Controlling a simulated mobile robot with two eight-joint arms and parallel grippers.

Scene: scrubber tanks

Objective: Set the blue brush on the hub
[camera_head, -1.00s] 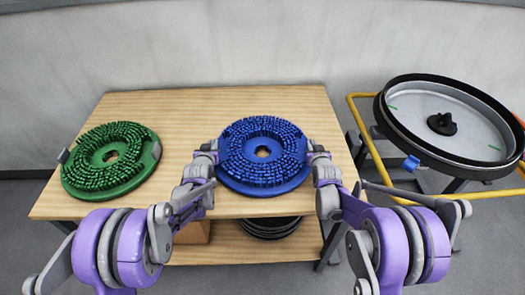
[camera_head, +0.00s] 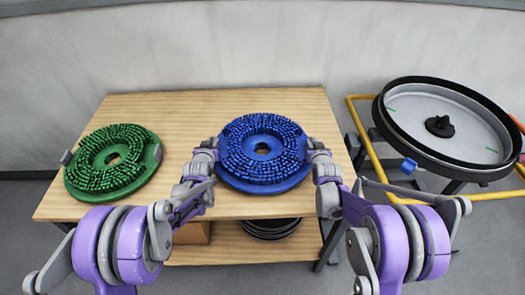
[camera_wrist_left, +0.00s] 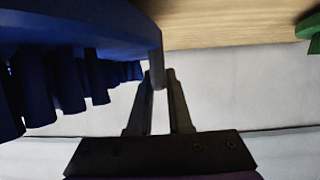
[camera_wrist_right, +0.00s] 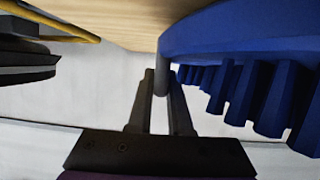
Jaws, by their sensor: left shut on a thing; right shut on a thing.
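The blue brush (camera_head: 262,181) is a round disc with bristles facing up and a hole in its middle. It is level, at the front right of the wooden table. My left gripper (camera_head: 210,152) is shut on its left side and my right gripper (camera_head: 316,152) on its right side. In the left wrist view the fingers (camera_wrist_left: 161,82) close on a small grey peg at the rim of the brush (camera_wrist_left: 85,25). The right wrist view shows the same, with fingers (camera_wrist_right: 162,82) at a peg by the brush (camera_wrist_right: 235,35). The hub (camera_head: 440,126) is a black knob inside the round tank at right.
A green brush (camera_head: 112,163) lies on the table's left side. The table top (camera_head: 190,115) is clear behind both brushes. The round tank's black rim (camera_head: 405,150) stands right of the table, with a yellow rail (camera_head: 362,130) around it. Dark discs (camera_head: 268,228) lie on the lower shelf.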

